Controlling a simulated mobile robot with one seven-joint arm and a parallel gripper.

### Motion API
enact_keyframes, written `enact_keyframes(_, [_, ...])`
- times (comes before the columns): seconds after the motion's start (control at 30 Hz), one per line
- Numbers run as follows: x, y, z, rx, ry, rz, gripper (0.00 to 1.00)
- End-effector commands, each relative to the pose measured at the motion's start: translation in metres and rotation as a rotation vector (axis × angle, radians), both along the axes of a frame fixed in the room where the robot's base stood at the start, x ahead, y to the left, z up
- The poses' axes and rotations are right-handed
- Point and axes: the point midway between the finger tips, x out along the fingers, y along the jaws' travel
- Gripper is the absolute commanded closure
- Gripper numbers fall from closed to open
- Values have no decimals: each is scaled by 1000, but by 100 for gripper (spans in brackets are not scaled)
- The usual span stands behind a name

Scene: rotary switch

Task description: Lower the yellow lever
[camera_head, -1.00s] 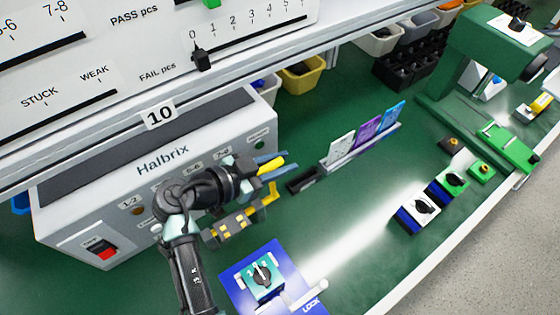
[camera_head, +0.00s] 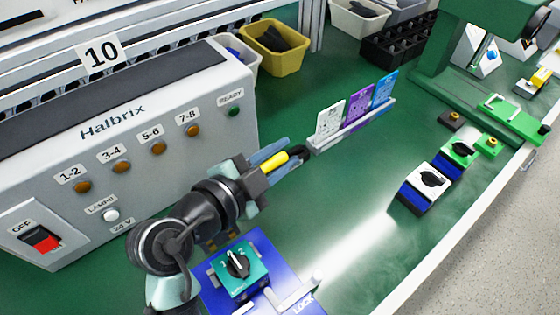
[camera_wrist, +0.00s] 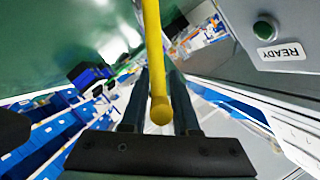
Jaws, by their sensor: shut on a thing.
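The yellow lever (camera_head: 275,163) shows as a short yellow length between my blue fingers in the head view. In the wrist view the yellow lever (camera_wrist: 154,55) runs from the top edge down between the fingers, its rounded end near the palm. My gripper (camera_head: 284,154) is shut on it and points to the upper right, above the green bench. The gripper's fingers (camera_wrist: 158,88) lie on either side of the lever in the wrist view. The lever's striped base is almost wholly hidden behind my arm.
The grey Halbrix box (camera_head: 130,150) stands left of my gripper. A teal rotary switch (camera_head: 238,268) sits on a blue LOCK board below my arm. A card rack (camera_head: 352,130) stands just beyond the fingertips. Switch blocks (camera_head: 424,188) lie to the right; the bench between is clear.

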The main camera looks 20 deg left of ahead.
Motion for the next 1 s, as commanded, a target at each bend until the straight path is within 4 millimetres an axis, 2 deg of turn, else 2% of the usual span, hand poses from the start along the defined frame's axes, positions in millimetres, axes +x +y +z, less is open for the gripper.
enact_keyframes(0.63, [-1,-1,-5,-6,8,-1,100])
enact_keyframes(0.67, [-1,-1,-5,-6,8,-1,68])
enact_keyframes(0.8, [-1,-1,-4,-5,7,0,43])
enact_keyframes(1.0, [-1,-1,-4,-5,6,0,42])
